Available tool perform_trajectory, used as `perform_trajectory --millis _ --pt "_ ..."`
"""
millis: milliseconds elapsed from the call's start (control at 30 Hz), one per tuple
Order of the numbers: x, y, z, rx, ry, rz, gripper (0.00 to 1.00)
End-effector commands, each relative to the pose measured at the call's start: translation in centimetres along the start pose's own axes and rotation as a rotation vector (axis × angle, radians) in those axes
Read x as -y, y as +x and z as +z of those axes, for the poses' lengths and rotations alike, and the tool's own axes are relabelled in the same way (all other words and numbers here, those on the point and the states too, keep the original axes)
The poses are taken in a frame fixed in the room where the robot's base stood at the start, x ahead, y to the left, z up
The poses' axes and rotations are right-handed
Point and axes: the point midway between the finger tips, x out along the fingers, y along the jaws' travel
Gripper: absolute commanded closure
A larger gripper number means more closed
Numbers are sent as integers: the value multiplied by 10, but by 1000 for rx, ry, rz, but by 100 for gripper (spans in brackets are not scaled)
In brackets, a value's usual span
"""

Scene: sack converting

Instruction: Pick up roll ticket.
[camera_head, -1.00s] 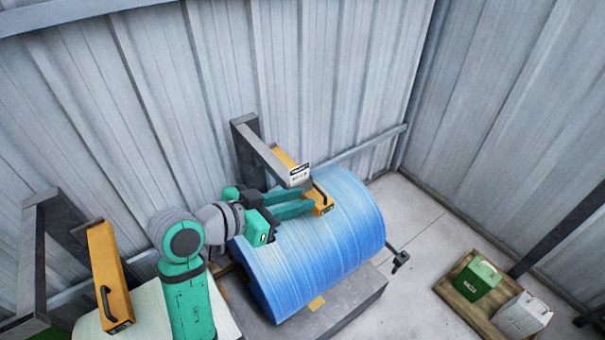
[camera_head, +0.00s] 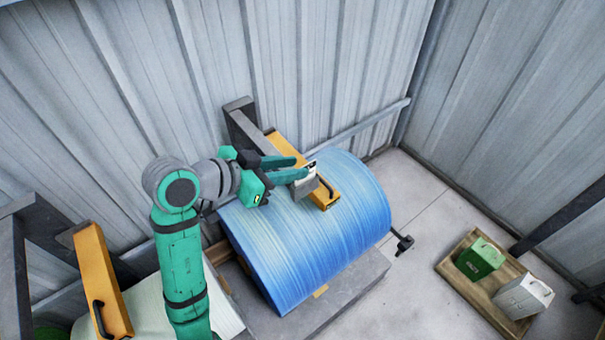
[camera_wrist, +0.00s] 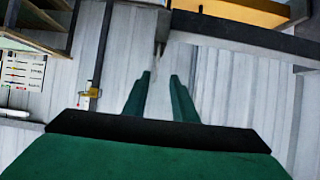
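The roll ticket (camera_head: 304,183) is a small white card with dark print at its top. In the head view it stands by the orange bar above the blue roll (camera_head: 305,235). My gripper (camera_head: 303,168) has its two green fingers apart, with the tips at the ticket's left edge, partly covering it. Whether they touch it I cannot tell. In the wrist view, my gripper (camera_wrist: 160,75) shows a gap between the fingers. A thin pale edge lies just beyond the tips; I cannot tell if it is the ticket.
The orange bar (camera_head: 327,197) with a black handle hangs on a dark bracket (camera_head: 241,125) over the roll. A second orange bar (camera_head: 100,275) is at left. A wooden tray (camera_head: 447,268) with a green and a white container lies on the floor at right. Corrugated walls close behind.

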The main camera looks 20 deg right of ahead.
Motion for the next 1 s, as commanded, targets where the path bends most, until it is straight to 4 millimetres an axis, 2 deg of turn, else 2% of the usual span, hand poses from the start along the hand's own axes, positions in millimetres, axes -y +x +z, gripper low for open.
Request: perform_trajectory --millis 100,367,700,1000 --pt "-1 18 0 0 0 3 75" --pt "0 33 1 0 -2 -2 75" --pt "-2 74 3 -1 -3 -4 75" --pt "-2 78 3 0 -3 -5 75"
